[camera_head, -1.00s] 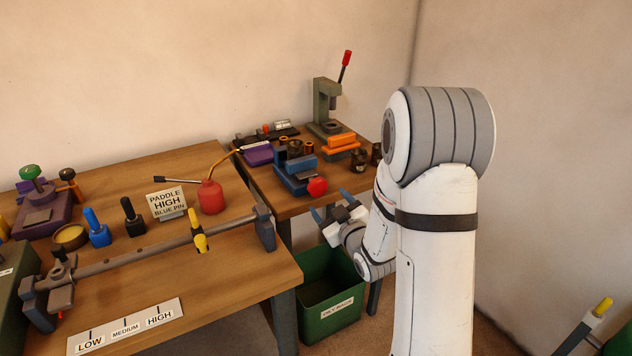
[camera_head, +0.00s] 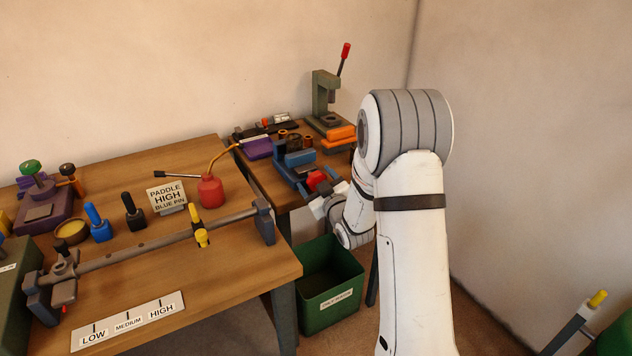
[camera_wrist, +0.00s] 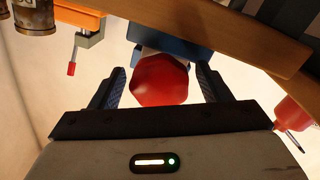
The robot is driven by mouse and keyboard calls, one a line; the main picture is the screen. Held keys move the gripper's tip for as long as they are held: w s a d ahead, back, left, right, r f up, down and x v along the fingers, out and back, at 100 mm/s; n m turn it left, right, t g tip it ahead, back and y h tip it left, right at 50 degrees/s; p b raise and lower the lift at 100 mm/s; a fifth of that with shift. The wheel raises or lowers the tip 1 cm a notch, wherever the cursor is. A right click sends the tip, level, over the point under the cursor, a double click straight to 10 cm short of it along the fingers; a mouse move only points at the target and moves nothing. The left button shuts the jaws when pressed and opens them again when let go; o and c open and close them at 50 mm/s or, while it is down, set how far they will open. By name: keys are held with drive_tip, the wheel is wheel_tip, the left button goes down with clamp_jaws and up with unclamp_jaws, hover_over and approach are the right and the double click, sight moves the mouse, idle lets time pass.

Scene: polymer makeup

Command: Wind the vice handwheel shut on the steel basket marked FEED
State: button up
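The blue vice (camera_head: 297,161) stands on the far bench. Its red handwheel (camera_head: 316,180) faces my gripper and also shows in the wrist view (camera_wrist: 159,80). My gripper (camera_head: 324,189) is at the handwheel. In the wrist view its two dark fingers (camera_wrist: 160,86) stand open on either side of the wheel, with a small gap on each side. Small dark round baskets with brownish tops (camera_head: 308,140) stand around the vice. Metal baskets (camera_wrist: 36,15) also show at the top left of the wrist view. No FEED marking is readable, and the vice jaws are largely hidden.
A green bin (camera_head: 330,292) stands on the floor below my gripper. A green press (camera_head: 325,100) stands behind. The near bench (camera_head: 220,285) holds a red oil can (camera_head: 210,190).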

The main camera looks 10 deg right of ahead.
drive_tip(key=c, duration=0.9)
drive_tip(key=shift+f+b, duration=0.15)
drive_tip(key=shift+b, duration=0.3)
drive_tip(key=shift+m+b, duration=0.35)
drive_tip(key=shift+m, duration=0.25)
drive_tip(key=o, duration=0.9)
drive_tip(key=shift+o, duration=0.2)
drive_tip(key=v, duration=0.8)
drive_tip(key=shift+r+b, duration=0.2)
drive_tip(key=shift+b, duration=0.1)
drive_tip(key=shift+w, duration=0.1)
